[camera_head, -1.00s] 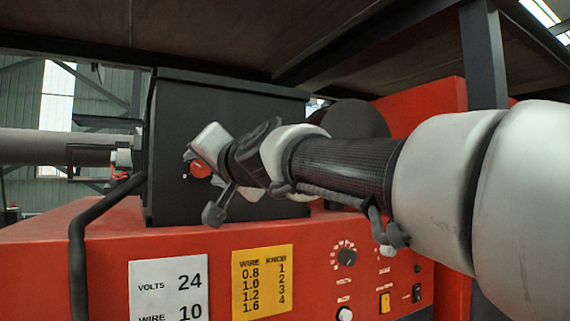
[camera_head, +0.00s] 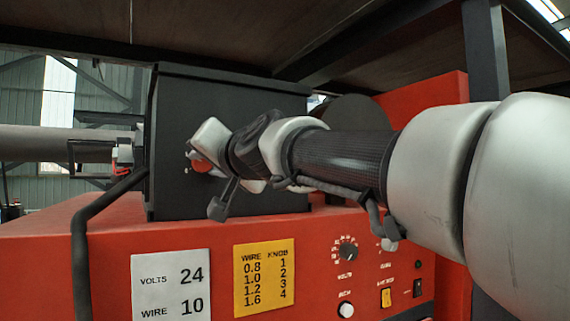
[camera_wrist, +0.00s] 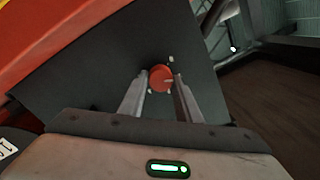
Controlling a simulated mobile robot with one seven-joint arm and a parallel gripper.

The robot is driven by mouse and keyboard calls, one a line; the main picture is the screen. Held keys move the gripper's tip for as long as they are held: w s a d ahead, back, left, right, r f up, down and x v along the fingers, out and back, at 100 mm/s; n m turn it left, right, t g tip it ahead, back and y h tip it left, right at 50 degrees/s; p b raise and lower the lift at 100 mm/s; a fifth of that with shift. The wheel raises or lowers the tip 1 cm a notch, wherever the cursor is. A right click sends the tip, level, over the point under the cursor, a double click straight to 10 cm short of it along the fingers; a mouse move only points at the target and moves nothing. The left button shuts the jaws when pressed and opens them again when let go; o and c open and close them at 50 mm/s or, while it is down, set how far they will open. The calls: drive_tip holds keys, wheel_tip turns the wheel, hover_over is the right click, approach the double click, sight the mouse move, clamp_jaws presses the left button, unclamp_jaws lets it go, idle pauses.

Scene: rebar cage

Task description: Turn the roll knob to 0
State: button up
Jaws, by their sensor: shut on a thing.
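The red roll knob (camera_wrist: 161,78) sits on the dark face of the feeder box. In the wrist view my gripper (camera_wrist: 161,84) has its two fingers on either side of the knob, shut on it. White marks show around the knob; no digits can be read. In the head view the knob (camera_head: 203,163) shows at the left of my gripper (camera_head: 205,158), partly covered by it. The knob's exact setting cannot be told.
The black feeder box (camera_head: 180,110) stands on a red machine (camera_head: 60,260). A white card (camera_head: 170,285) and a yellow wire-knob chart (camera_head: 264,277) are on its front, with voltage controls (camera_head: 347,252) to the right. A dark shelf (camera_head: 200,30) hangs overhead.

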drive_tip(key=n+b, duration=0.2)
drive_tip(key=n, duration=0.3)
drive_tip(key=shift+n+h, duration=0.3)
drive_tip(key=shift+n, duration=0.1)
drive_tip(key=n+b, duration=0.1)
drive_tip(key=n, duration=0.3)
drive_tip(key=shift+s+a+n+b, duration=0.1)
drive_tip(key=shift+a+n+b, duration=0.05)
drive_tip(key=shift+n+b, duration=0.15)
drive_tip(key=shift+r, duration=0.1)
drive_tip(key=o, duration=1.1)
drive_tip(key=shift+c, duration=0.2)
drive_tip(key=b+v, duration=0.2)
drive_tip(key=v, duration=1.5)
drive_tip(key=shift+s+r+b, duration=0.25)
drive_tip(key=shift+r+b, duration=0.05)
drive_tip(key=shift+b, duration=0.05)
